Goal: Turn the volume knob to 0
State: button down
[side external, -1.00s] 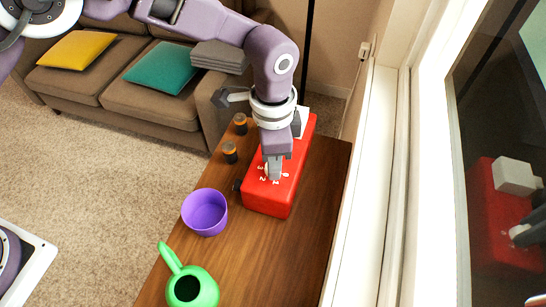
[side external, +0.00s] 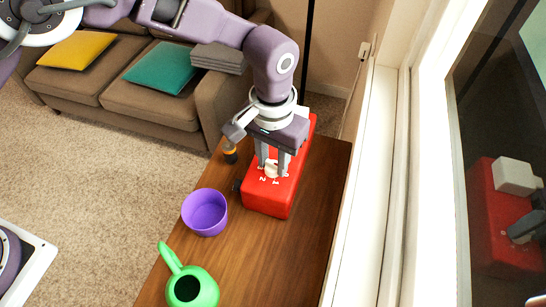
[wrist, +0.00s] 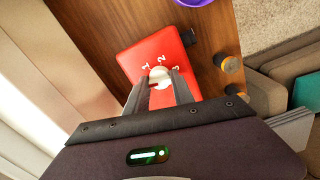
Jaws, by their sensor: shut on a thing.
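The white volume knob (side external: 271,168) sits on top of a red box (side external: 266,200) with white numbers around it. It also shows in the wrist view (wrist: 160,76), with 1, 2 and 3 readable around its far side. The 0 is hard to make out behind my finger. My gripper (side external: 272,172) points down at the box, with one finger on each side of the knob. In the wrist view the fingers (wrist: 160,88) are shut on the knob. I cannot tell clearly which number the knob points to.
The box stands on a wooden table (side external: 270,255) beside a window. A purple bowl (side external: 205,212) and a green watering can (side external: 192,288) stand nearer the camera. An orange-and-black small item (side external: 230,153) stands left of the box. A dark part sticks out from the box's side.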

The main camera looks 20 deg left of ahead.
aim_at(273, 163)
jog(key=shift+n, duration=1.2)
jog(key=c, duration=1.1)
grip_release()
notch_tip(273, 163, up, 7)
jog(key=shift+f, duration=0.15)
jog(key=shift+r, duration=0.25)
